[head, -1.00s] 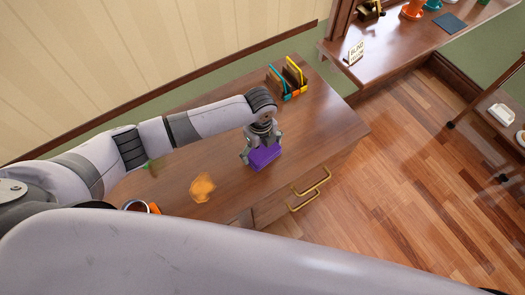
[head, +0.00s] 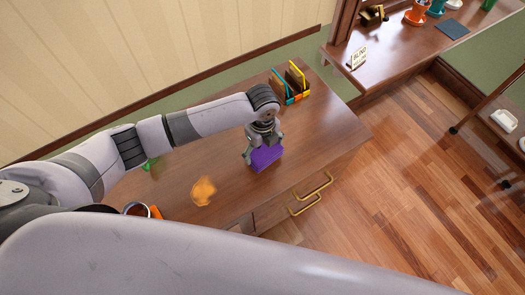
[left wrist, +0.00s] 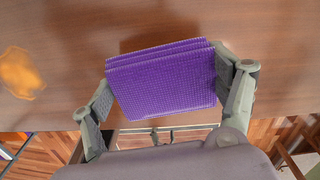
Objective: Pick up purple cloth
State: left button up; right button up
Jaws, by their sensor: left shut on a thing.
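The purple cloth (head: 266,157) is a folded, textured block at the desk's front part in the head view. In the left wrist view the cloth (left wrist: 162,82) fills the space between the fingers, its folded layers showing at the top edge. My left gripper (head: 263,152) is shut on the cloth from above, one finger at each side; it also shows in the left wrist view (left wrist: 168,95). I cannot tell whether the cloth touches the desk. My right gripper is not in view.
The wooden desk (head: 225,178) also holds an orange cloth (head: 203,191), a metal-rimmed cup (head: 137,209) and a file holder (head: 291,84). Brass drawer handles (head: 311,196) stick out at its front. A shelf with a sign (head: 357,56) stands at the upper right.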

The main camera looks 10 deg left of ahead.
aim_at(262, 148)
pick_arm(q)
notch_tip(262, 148, up, 18)
jog(key=b, duration=0.2)
jog(key=o, duration=0.5)
jog(key=shift+f, duration=0.1)
jog(key=c, duration=0.4)
